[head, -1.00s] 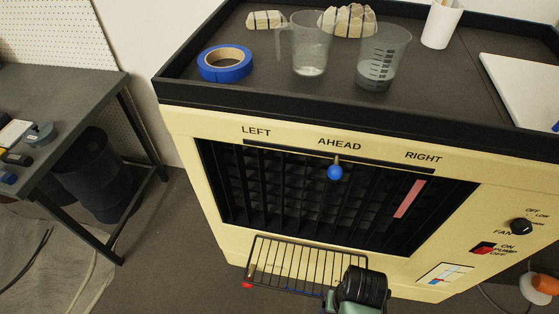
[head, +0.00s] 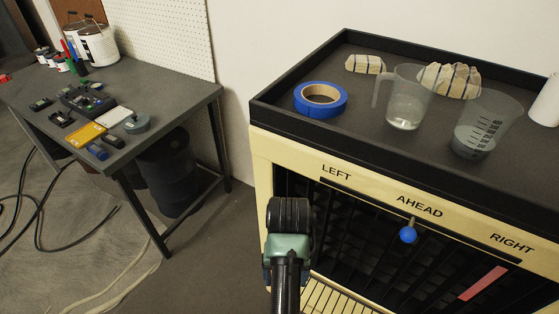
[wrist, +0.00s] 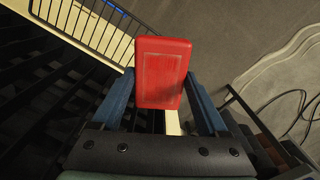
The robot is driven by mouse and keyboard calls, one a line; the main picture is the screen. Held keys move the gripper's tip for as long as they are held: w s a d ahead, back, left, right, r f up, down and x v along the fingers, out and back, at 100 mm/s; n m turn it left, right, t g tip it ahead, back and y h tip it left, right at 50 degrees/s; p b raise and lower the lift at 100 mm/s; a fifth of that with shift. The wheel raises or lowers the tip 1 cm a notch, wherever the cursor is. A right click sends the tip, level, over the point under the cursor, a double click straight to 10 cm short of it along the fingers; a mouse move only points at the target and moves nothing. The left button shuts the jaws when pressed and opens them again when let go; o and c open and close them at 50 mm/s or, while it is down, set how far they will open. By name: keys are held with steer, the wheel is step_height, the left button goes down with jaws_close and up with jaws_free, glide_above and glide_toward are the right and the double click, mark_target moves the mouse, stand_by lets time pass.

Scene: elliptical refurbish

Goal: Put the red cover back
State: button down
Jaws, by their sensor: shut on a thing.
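The red cover (wrist: 161,70) is a small red rectangular block in the wrist view. My gripper (wrist: 160,98) is shut on it, with a blue finger on each side. In the head view only my dark and green wrist shows, in front of the left part of the cream cooler's grille. The fingers and the cover are hidden there. On the workbench (head: 165,112) at left lies a dark device (head: 88,100) with small parts around it. I cannot tell where the cover fits.
The cooler (head: 262,165) has a black top tray (head: 275,112) holding blue tape (head: 320,100), two measuring jugs (head: 407,95) (head: 485,122) and wrapped bundles. A blue knob (head: 408,235) sticks out below AHEAD. Open floor (head: 215,215) separates bench and cooler.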

steer(key=shift+w+a+r+p, duration=0.2)
steer(key=shift+a+r+p, duration=0.4)
steer(key=shift+a+r, duration=0.3)
steer(key=s+r+p, duration=0.7)
steer(key=r+p, duration=0.2)
steer(key=p, duration=0.2)
steer(key=shift+p, duration=0.3)
steer(key=shift+s+d, duration=0.1)
steer(key=shift+d, duration=0.05)
